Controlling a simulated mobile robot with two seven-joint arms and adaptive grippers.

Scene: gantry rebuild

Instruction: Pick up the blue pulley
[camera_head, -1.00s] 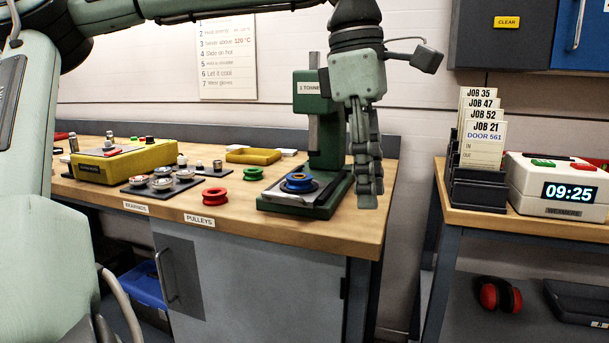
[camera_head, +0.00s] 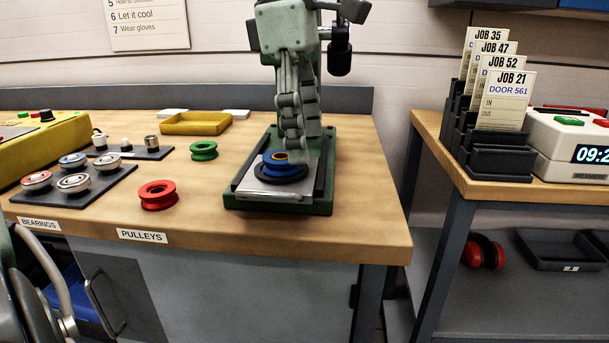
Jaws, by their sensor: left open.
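The blue pulley (camera_head: 270,168) lies flat on the plate of the green press (camera_head: 235,201), with an orange-yellow ring at its centre and a dark ring under it. My left gripper (camera_head: 301,143) points down over the press, its fingertips close above the pulley's right and rear side. It is open and nothing shows in it. Its fingers overlap the pulley's far edge in the picture, and I cannot tell whether they touch it. My right gripper is not in view.
A red pulley (camera_head: 158,195) and a green pulley (camera_head: 204,151) lie left of the press. A bearing tray (camera_head: 105,187) and a yellow tray (camera_head: 198,124) are further left and behind. Job cards (camera_head: 505,98) stand on the right bench. The wood front of the press is clear.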

